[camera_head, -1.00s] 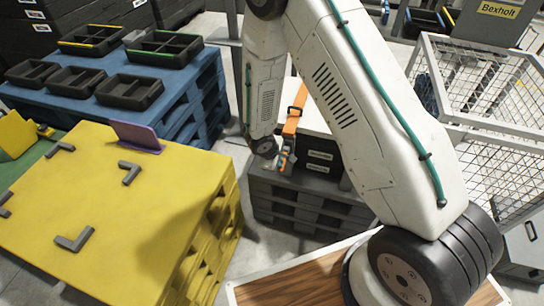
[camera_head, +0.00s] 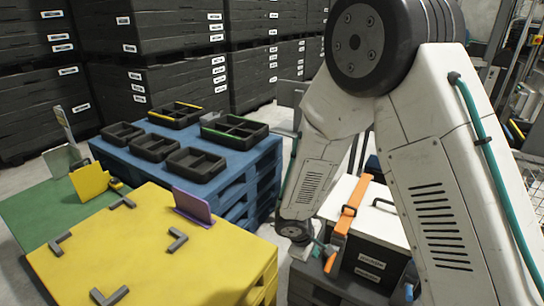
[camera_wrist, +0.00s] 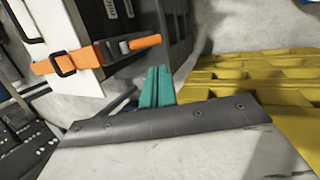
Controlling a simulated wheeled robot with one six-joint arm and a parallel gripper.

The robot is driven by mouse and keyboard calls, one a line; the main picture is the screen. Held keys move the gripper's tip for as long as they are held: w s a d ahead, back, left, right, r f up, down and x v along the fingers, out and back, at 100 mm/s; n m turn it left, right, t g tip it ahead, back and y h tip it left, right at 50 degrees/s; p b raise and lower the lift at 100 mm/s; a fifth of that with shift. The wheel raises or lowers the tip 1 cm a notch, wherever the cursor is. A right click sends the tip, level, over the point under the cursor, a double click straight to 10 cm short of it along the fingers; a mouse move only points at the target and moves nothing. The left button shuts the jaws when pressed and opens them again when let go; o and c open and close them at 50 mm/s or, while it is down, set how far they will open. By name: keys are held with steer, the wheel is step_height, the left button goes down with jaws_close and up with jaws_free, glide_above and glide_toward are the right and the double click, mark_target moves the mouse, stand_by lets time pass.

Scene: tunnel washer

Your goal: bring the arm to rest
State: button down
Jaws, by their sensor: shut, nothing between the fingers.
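My arm fills the right of the head view, with the elbow high and the forearm bent downward. My gripper (camera_wrist: 157,86) shows in the wrist view as two teal fingers pressed together, empty. It points at the floor gap between a black case with a white lid and a yellow pallet stand. In the head view my wrist hangs just left of the case, and the gripper itself is mostly hidden there.
The black case (camera_head: 372,262) with white lid and orange strap (camera_head: 347,215) stands close beside my wrist. The yellow table (camera_head: 150,255) is at left, with a purple plate (camera_head: 192,206) and dark corner brackets. Behind it, a blue table (camera_head: 228,180) bears several black trays. Stacked black crates (camera_head: 160,95) line the back.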

steer(key=s+d+r+m+y, duration=0.2)
steer(key=s+d+r+m, duration=0.3)
steer(key=s+r, duration=0.8)
steer(key=s+d+r+m+g+y, duration=0.1)
steer(key=s+d+r+m, duration=0.3)
steer(key=s+r, duration=0.9)
step_height(320, 180, up, 7)
steer(key=shift+s+d+f+m+y, duration=0.2)
steer(key=shift+s+d+m+y, duration=0.15)
steer(key=shift+m+y, duration=0.4)
